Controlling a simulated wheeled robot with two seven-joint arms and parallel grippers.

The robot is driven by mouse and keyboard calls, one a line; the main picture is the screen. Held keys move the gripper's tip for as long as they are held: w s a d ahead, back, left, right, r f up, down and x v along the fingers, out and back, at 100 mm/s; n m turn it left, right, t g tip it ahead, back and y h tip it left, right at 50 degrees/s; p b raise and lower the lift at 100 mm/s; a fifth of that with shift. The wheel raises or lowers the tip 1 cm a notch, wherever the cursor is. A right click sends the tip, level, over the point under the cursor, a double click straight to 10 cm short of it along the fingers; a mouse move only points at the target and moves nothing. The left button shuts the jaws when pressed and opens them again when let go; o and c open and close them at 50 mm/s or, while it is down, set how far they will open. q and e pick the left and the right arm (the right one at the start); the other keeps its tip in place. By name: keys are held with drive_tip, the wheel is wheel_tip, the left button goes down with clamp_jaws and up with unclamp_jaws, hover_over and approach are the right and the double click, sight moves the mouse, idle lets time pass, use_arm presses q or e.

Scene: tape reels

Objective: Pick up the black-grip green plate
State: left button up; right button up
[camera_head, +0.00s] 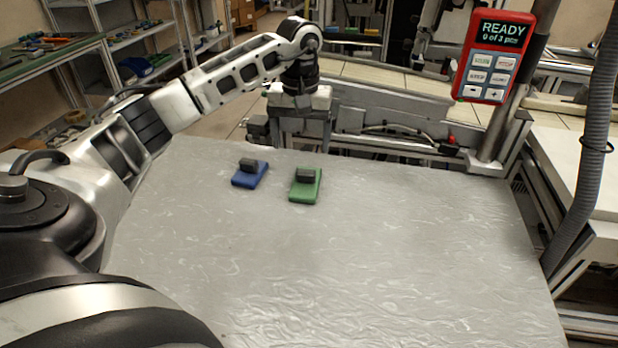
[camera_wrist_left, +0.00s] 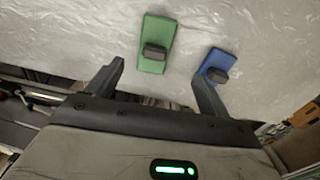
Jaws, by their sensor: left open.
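The green plate (camera_head: 305,192) with a black grip (camera_head: 306,175) lies on the grey table, right of the blue plate. It also shows in the left wrist view (camera_wrist_left: 158,34), its grip just beyond the gap between my fingers. My left gripper (camera_head: 302,143) hangs at the table's far edge, behind both plates, pointing down. It is open and empty, with its fingers (camera_wrist_left: 158,72) spread apart. It does not appear to touch the green plate. My right gripper is not in view.
A blue plate (camera_head: 249,178) with a dark grip lies left of the green one, near one finger in the wrist view. A red panel (camera_head: 493,55) reading READY stands behind right. The grey table (camera_head: 340,265) is clear in front.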

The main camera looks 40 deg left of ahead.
sight(306, 171)
use_arm(q)
wheel_tip(306, 171, down, 5)
drive_tip(key=shift+r, duration=0.1)
drive_tip(key=shift+w+d+f+p, duration=0.1)
drive_tip(key=shift+w+f+p, duration=0.1)
drive_tip(key=shift+f, duration=0.7)
drive_tip(key=shift+w+f+p, duration=0.15)
drive_tip(key=shift+f+p, duration=0.1)
drive_tip(key=shift+f, duration=0.65)
drive_tip(key=shift+w+d+f+p, duration=0.1)
drive_tip(key=shift+w+f+p, duration=0.1)
drive_tip(key=shift+f, duration=0.7)
drive_tip(key=c, duration=1.1)
